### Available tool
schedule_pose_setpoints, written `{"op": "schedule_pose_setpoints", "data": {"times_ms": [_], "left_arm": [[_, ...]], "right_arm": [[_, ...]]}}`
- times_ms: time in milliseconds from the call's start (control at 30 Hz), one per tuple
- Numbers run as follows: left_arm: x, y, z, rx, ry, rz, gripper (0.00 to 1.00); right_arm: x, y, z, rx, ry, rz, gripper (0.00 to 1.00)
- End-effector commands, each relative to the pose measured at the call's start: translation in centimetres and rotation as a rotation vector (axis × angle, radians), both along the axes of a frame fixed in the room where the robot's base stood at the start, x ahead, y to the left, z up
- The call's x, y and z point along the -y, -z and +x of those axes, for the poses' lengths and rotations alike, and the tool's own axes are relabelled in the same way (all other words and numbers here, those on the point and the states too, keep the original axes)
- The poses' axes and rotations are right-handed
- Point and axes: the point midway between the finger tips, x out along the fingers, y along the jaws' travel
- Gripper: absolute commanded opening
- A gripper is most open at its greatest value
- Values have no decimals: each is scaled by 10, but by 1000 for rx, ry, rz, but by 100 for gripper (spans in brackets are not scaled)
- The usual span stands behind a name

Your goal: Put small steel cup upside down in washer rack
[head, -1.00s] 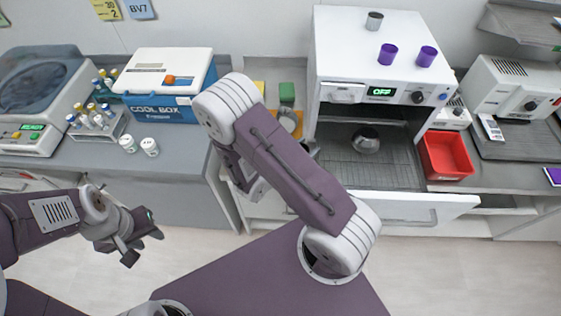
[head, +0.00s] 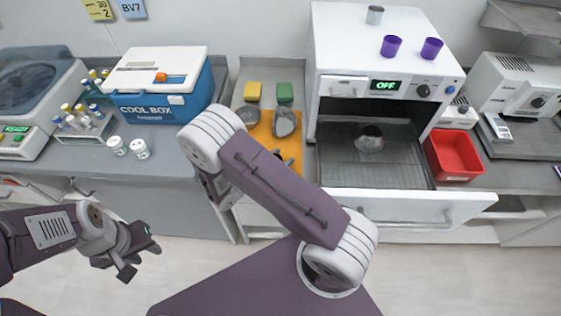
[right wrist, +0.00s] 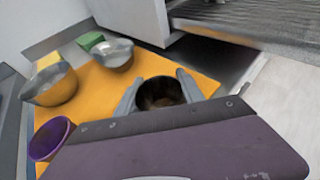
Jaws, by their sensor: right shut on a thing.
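My right gripper (right wrist: 158,92) is shut on a small round steel cup (right wrist: 160,95), whose dark open mouth faces the wrist camera. The cup is over the orange mat; whether it touches the mat I cannot tell. Another small steel cup (head: 375,15) stands on the washer (head: 350,50). My left gripper (head: 138,258) is open and empty at lower left.
Purple cups (head: 391,46) stand on the washer. A red bin (head: 454,155) is right of the rack. The rack's front is free.

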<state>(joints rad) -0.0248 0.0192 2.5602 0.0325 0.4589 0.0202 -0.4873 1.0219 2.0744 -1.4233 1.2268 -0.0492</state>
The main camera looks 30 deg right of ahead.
Motion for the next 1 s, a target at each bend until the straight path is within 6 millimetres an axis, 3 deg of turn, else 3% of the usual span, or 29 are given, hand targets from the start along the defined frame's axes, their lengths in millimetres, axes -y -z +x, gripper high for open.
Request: {"op": "schedule_pose_setpoints", "data": {"times_ms": [200,233,300,700,1000], "left_arm": [[0,2,0,1,0,0,36],[0,2,0,1,0,0,36],[0,1,0,1,0,0,36],[0,-3,0,1,0,0,36],[0,5,0,0,0,0,36]], "right_arm": [[0,3,0,0,0,0,6],[0,3,0,0,0,0,48],[0,2,0,0,0,0,67],[-2,-4,0,2,-2,1,67],[-58,-23,-20,3,-6,1,67]]}}
